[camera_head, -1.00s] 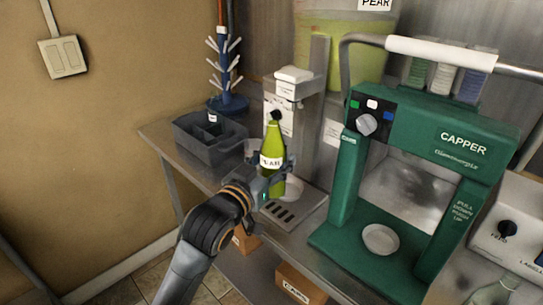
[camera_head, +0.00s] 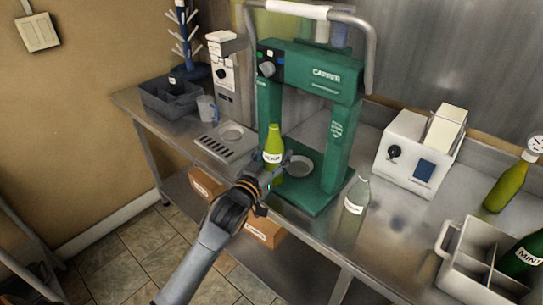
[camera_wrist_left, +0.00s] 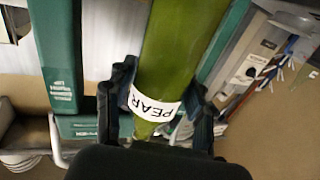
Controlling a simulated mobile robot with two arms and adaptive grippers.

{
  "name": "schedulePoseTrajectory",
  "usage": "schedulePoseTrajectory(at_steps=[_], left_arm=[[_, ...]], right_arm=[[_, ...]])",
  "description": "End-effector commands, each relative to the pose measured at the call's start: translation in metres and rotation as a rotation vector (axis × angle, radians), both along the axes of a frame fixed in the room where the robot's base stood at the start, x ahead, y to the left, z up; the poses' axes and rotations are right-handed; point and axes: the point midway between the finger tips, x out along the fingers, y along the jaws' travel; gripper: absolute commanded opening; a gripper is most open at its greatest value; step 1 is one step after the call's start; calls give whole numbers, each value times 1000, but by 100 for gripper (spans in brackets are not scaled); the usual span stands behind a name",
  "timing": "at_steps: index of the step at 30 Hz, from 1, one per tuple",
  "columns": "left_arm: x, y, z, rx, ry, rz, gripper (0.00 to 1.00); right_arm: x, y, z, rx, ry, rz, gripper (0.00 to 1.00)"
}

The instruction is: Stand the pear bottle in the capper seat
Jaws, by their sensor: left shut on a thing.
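The pear bottle (camera_head: 274,142) is yellow-green and upright. In the left wrist view its white label reads PEAR (camera_wrist_left: 153,106). My left gripper (camera_head: 270,174) is shut around the bottle's lower part, which the fingers partly hide. The green capper (camera_head: 312,72) stands on the steel bench, its lever up. Its seat, a pale round dish (camera_head: 299,166), lies on the green base, just right of the bottle. The bottle is in front of the capper's left post; I cannot tell how high its bottom is above the base. My right gripper is not in view.
A clear bottle (camera_head: 354,197) stands close right of the capper base. Left are the filler (camera_head: 224,68), its drip tray (camera_head: 222,147), a jug (camera_head: 207,108) and a dark caddy (camera_head: 166,97). Right are a white labeller (camera_head: 412,152), a green bottle (camera_head: 507,184) and a divided crate (camera_head: 446,250).

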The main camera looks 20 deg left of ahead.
Motion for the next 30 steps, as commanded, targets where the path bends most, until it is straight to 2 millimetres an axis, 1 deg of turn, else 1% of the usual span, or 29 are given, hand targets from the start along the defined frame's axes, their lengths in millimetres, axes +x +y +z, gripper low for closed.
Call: schedulePoseTrajectory(at_steps=[2, 5, 15, 17, 24, 30], left_arm=[[9, -4, 1, -2, -9, -2, 0], [19, -8, -1, -2, -8, -2, 0], [55, -21, -3, -2, -8, -2, 0], [62, -23, -2, -3, -6, -2, 0], [87, -32, -3, -3, -7, -1, 0], [103, -38, -4, -2, -7, -1, 0]], right_arm=[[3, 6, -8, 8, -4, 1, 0], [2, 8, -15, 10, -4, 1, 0], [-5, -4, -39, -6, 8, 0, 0], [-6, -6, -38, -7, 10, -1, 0], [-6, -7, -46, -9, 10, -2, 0], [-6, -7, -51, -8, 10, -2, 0]])
